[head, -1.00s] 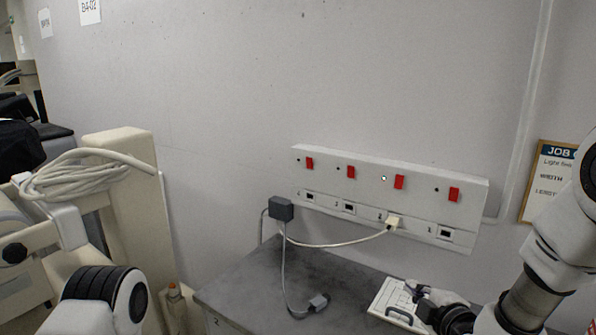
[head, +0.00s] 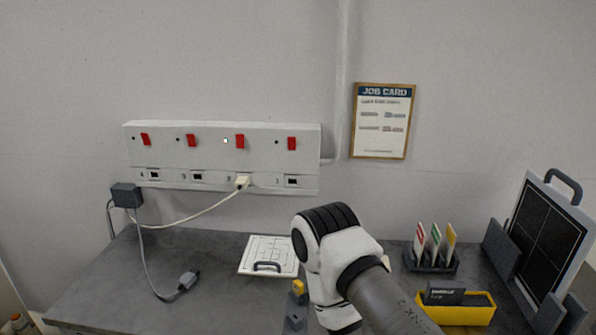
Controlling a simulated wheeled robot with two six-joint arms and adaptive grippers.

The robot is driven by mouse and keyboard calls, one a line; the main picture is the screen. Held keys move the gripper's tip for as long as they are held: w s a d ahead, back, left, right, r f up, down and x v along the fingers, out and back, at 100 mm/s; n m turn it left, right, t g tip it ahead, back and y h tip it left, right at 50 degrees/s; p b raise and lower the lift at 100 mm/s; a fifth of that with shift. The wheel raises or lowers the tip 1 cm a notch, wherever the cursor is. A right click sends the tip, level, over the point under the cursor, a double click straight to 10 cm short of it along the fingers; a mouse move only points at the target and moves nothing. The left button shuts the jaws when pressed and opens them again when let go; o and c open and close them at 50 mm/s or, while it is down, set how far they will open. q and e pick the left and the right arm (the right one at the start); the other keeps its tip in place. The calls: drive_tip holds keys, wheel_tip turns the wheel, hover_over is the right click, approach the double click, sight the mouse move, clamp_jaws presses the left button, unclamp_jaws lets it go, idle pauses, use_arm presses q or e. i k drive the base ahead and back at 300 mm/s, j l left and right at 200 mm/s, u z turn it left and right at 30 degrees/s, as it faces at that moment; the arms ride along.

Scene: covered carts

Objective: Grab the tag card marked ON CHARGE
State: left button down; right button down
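Several upright tag cards stand in a dark slotted rack (head: 432,262) on the right half of the bench: a red-edged card (head: 420,240), a green-edged card (head: 434,242) and a yellow card (head: 450,241). Their lettering is too small to read, so I cannot tell which is marked ON CHARGE. My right arm crosses the lower middle of the view, left of the rack. Its gripper does not show. My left gripper is out of view.
A yellow bin (head: 460,313) with a dark block (head: 443,293) stands in front of the rack. A handled dark panel (head: 548,240) leans at right. A white board (head: 262,250) lies left of my arm. A socket strip (head: 220,155) and job card (head: 382,122) are on the wall.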

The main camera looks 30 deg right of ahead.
sight(449, 237)
drive_tip(key=z, duration=1.85)
